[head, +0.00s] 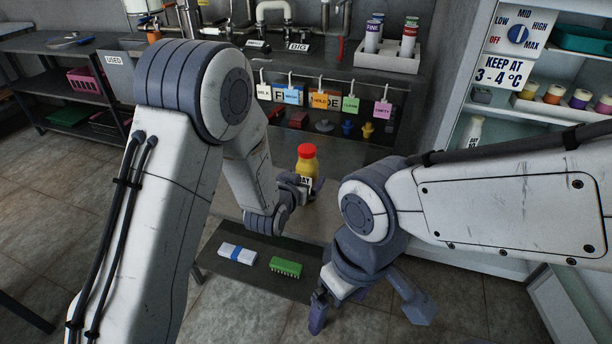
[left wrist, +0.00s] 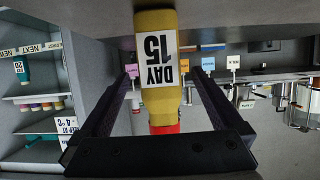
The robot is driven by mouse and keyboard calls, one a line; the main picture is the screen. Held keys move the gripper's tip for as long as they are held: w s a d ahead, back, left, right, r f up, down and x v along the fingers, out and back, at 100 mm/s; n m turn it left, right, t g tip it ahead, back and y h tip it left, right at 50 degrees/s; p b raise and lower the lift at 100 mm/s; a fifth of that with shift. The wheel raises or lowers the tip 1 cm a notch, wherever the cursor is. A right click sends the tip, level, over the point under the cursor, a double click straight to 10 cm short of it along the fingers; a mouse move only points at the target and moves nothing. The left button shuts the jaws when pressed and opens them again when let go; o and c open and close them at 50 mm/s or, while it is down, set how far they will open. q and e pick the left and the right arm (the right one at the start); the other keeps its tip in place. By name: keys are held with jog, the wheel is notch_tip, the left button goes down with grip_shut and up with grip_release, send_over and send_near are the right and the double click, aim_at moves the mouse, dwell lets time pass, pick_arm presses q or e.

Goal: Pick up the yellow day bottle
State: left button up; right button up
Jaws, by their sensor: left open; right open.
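The yellow day bottle (head: 308,166) has a red cap and a white label. In the left wrist view the bottle (left wrist: 158,45) appears upside down, and its label reads DAY 15. My left gripper (head: 298,184) is at the bottle in the head view. In the left wrist view its two fingers are apart, one on each side of the bottle, with gaps showing beside it. The gripper's dark bar covers part of the red cap there. My right gripper (head: 366,308) is open and empty, low in the head view, away from the bottle.
A low dark shelf (head: 225,268) holds a blue-and-white block (head: 237,254) and a green brush (head: 286,267). Coloured tags (head: 318,99) hang behind the bottle. An open fridge (head: 470,90) with jars and a white bottle (head: 473,132) stands at right. A rack (head: 60,95) stands at left.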

aim_at(304, 178)
pick_arm(q)
jog(key=x, duration=0.3)
jog(key=shift+w+d+f, duration=0.1)
jog(key=shift+w+f, duration=0.1)
jog(key=shift+w, duration=0.05)
jog(key=c, duration=1.5)
jog(key=shift+r, duration=0.1)
grip_shut()
jog(key=shift+r, duration=0.15)
